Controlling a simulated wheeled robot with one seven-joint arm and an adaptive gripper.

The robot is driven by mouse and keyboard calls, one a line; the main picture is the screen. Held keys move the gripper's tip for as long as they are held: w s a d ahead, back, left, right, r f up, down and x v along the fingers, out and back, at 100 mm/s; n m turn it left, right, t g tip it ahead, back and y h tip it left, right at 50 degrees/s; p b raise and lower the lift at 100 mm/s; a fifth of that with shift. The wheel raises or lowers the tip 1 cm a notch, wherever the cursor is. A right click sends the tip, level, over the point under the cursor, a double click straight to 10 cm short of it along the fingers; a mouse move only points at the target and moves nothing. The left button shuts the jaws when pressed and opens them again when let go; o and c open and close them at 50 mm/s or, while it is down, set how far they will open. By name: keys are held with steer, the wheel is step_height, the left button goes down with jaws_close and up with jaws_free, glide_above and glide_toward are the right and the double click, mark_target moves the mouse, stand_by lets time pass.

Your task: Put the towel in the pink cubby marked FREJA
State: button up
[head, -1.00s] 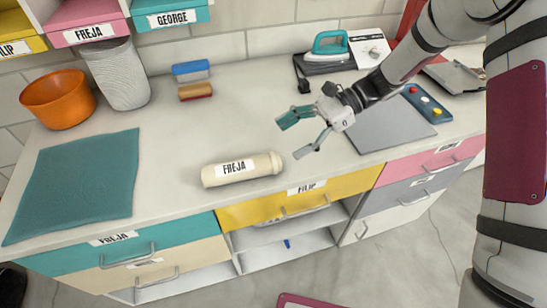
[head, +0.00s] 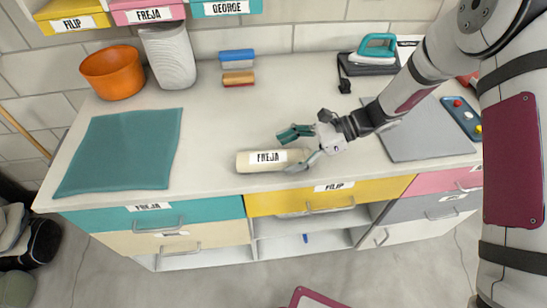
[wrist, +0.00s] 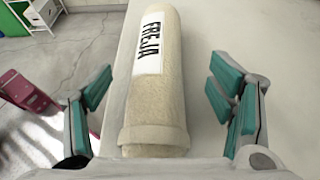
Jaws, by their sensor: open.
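The towel (head: 255,161) is a cream roll with a white FREJA label, lying on the counter near its front edge. It also shows in the wrist view (wrist: 157,95), lengthwise between the fingers. My gripper (head: 292,150) is open with teal-padded fingers, at the towel's right end. In the wrist view my gripper (wrist: 160,98) has one finger on each side of the roll, with a visible gap on each side. The pink cubby (head: 147,15) marked FREJA is at the top left on the wall, between a yellow one and a teal one; its inside is out of view.
An orange bowl (head: 112,73) and a ribbed white bin (head: 168,58) stand at the back left. A flat teal cloth (head: 120,150) lies on the left. Blue and red-brown blocks (head: 238,79) and an iron (head: 375,48) sit at the back. Counter between is clear.

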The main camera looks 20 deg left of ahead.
steer(key=x, duration=0.2)
steer(key=shift+s+a+f, duration=0.15)
steer(key=shift+s+a, duration=0.05)
steer(key=shift+a, duration=0.1)
steer(key=c, duration=1.6)
